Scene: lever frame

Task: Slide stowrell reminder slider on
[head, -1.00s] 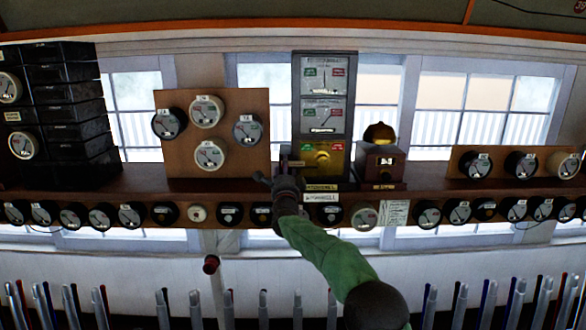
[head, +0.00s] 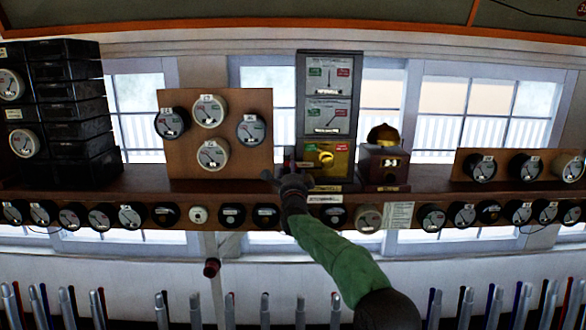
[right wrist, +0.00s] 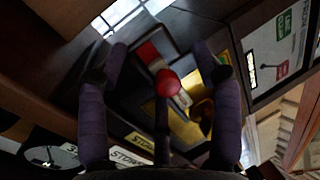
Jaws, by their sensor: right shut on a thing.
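The Stowrell block instrument (head: 326,92) is a tall dark case on the shelf with two dials and a yellow lower panel. The reminder slider is at its lower left; in the right wrist view its round red knob (right wrist: 168,83) shows between my fingers, with a red and white strip behind it. My right gripper (head: 286,180) is at the instrument's lower left corner. The exact contact is dark and hard to see. My left gripper is not in view.
A wooden board with round dials (head: 212,120) stands left of the instrument. A wooden bell box (head: 383,162) stands close on its right. Round gauges line the shelf front (head: 430,217). Several levers (head: 265,308) stand below.

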